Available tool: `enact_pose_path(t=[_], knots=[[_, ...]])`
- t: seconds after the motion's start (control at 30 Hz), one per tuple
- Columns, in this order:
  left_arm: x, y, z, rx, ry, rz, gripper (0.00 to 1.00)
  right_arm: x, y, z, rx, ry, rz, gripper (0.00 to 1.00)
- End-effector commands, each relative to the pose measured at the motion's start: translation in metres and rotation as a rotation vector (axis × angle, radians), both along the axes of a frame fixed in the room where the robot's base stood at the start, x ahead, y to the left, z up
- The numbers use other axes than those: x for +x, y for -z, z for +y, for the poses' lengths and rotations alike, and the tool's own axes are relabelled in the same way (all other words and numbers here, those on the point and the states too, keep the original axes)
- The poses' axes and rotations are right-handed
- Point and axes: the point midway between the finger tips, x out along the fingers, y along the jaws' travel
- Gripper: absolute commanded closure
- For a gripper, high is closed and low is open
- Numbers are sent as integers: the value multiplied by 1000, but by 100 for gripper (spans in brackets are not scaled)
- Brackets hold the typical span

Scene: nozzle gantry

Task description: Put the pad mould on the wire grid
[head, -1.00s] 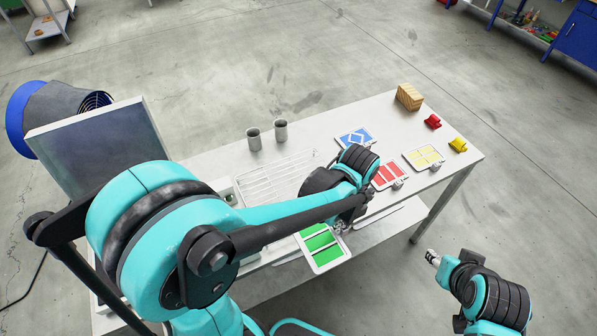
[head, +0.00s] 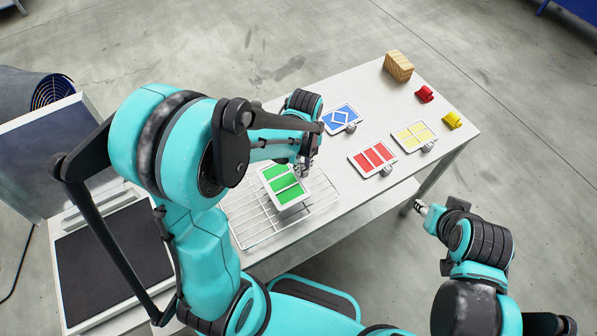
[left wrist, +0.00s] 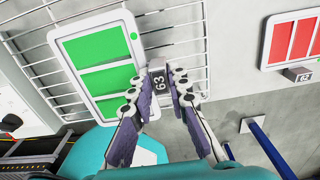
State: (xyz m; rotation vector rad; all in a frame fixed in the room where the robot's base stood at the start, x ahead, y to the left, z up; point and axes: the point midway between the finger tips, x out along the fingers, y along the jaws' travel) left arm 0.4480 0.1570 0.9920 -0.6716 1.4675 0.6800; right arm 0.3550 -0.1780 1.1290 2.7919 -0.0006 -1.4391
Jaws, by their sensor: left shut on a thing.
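A white-framed mould with green bars (head: 284,187) is over the wire grid (head: 250,226) on the table. It also shows in the left wrist view (left wrist: 105,85), with grid wires (left wrist: 175,35) around it. My left gripper (head: 303,167) is shut on the grey tag end of this green mould; the tag reads 63 in the left wrist view. I cannot tell whether the mould touches the wires. Similar moulds with red bars (head: 374,158), yellow pads (head: 413,136) and a blue diamond pattern (head: 341,117) lie to the right. My right gripper (head: 421,208) is off the table's front edge.
A wooden block (head: 398,67), a red piece (head: 425,94) and a yellow piece (head: 453,120) stand at the table's far right. A dark flat panel (head: 110,260) is at the left. The table front right of the grid is clear.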

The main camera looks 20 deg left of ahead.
Motion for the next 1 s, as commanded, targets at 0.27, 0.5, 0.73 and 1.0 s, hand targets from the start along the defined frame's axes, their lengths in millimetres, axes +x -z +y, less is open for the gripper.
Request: enact_pose_path(t=[0.27, 0.5, 0.73, 1.0], knots=[[5, 17, 13, 0, 1, 0, 100, 0, 6, 0, 0, 0, 0, 60], [5, 49, 12, 0, 1, 0, 100, 0, 16, 0, 0, 0, 0, 60], [5, 48, 12, 0, 1, 0, 100, 0, 15, 0, 0, 0, 0, 60], [5, 50, 12, 0, 1, 0, 63, 0, 17, 0, 0, 0, 0, 60]])
